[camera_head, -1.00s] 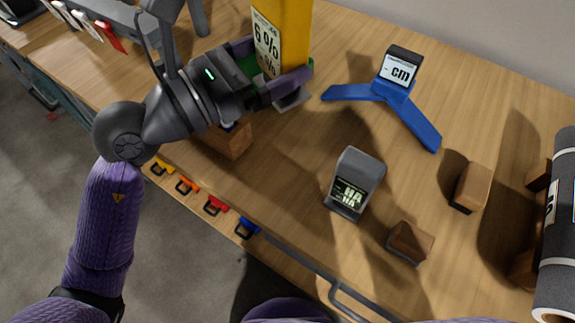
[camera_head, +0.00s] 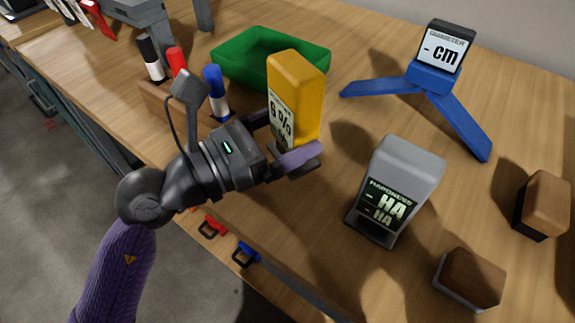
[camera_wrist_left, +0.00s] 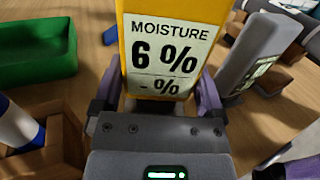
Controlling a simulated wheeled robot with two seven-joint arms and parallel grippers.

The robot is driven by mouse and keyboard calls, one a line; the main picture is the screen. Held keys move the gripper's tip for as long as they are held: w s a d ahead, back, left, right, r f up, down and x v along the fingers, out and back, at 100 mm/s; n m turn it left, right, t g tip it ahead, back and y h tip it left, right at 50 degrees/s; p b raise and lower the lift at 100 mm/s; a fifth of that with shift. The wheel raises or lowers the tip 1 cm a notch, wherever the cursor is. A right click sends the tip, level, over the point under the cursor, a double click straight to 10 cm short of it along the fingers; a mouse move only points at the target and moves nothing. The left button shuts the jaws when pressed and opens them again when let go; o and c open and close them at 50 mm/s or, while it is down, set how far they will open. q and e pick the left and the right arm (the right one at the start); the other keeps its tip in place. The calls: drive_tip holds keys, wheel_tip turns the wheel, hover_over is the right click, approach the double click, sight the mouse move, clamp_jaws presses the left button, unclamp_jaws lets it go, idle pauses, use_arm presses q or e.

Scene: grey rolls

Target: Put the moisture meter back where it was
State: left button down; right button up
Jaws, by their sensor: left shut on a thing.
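The moisture meter (camera_head: 296,84) is a yellow upright block with a white display reading 6 %. My left gripper (camera_head: 283,143) is shut around its lower part, between the green tray and the grey hardness meter (camera_head: 404,164). In the left wrist view the moisture meter (camera_wrist_left: 140,62) stands between the two purple-padded fingers, its label facing the camera. Its base is hidden by the gripper, so I cannot tell whether it touches the table.
A green tray (camera_head: 232,58) lies behind. A wooden holder (camera_head: 160,97) with several markers stands left of the gripper. A blue-legged diameter gauge (camera_head: 432,78) stands at the back right. Wooden blocks (camera_head: 545,203) lie at the right. Bare tabletop (camera_head: 350,125) lies right of the meter.

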use_arm(q)
wheel_tip(320, 180, down, 4)
drive_tip(key=shift+f+b, duration=0.1)
drive_tip(key=shift+b, duration=0.95)
drive_tip(key=shift+r, duration=0.2)
unclamp_jaws()
use_arm(e)
drive_tip(key=x, duration=0.2)
drive_tip(key=shift+s+a+f, duration=0.1)
drive_tip(key=shift+s+f, duration=0.1)
drive_tip(key=shift+f, duration=0.05)
use_arm(q)
drive_tip(key=b+v, duration=0.1)
drive_tip(key=v, duration=0.9)
drive_tip(key=shift+s+a+f, duration=0.1)
drive_tip(key=shift+a+f, duration=0.05)
drive_tip(key=shift+a, duration=0.15)
drive_tip(key=shift+s+a, duration=0.4)
drive_tip(key=shift+a, duration=0.15)
use_arm(e)
drive_tip(key=shift+x, duration=0.75)
drive_tip(key=shift+s, duration=0.15)
